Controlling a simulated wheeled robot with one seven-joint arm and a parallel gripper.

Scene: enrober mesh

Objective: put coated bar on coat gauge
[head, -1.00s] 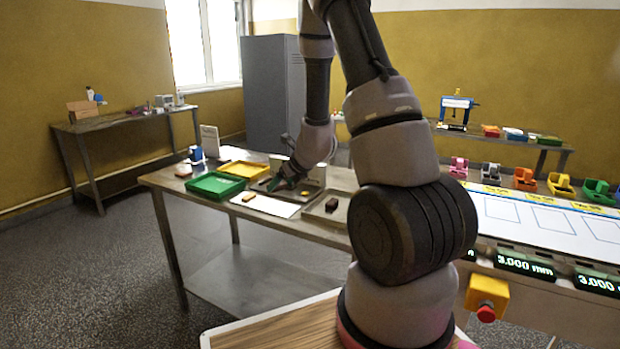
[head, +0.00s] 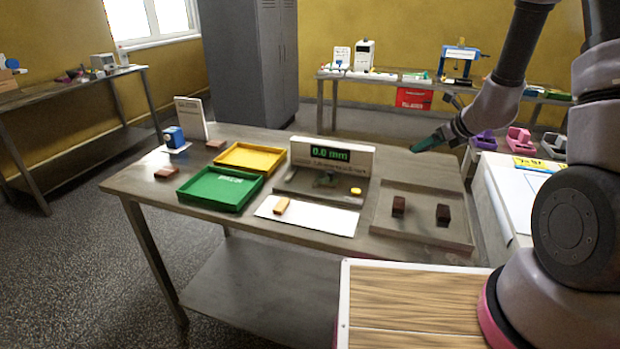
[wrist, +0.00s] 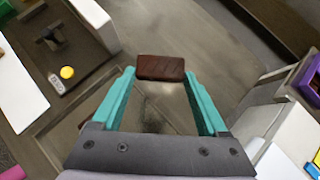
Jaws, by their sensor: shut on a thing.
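My gripper (head: 418,148) is raised above the right far side of the steel table. In the wrist view my gripper (wrist: 160,74) has its teal fingers closed on the ends of a dark brown coated bar (wrist: 160,67), held crosswise at the tips. The held bar cannot be made out in the head view. The coat gauge (head: 332,155) stands at the table's middle, left of my gripper, reading 0.0 mm. Its dark base has a small stand (head: 325,180) and a yellow button (head: 355,191). The gauge base (wrist: 75,38) also shows at upper left in the wrist view.
A shallow tray (head: 418,237) right of the gauge holds two dark bars (head: 398,206). A white sheet (head: 325,218) with a tan bar (head: 281,206) lies before the gauge. Green (head: 213,206) and yellow (head: 232,163) trays lie left. A conveyor (head: 508,190) stands right.

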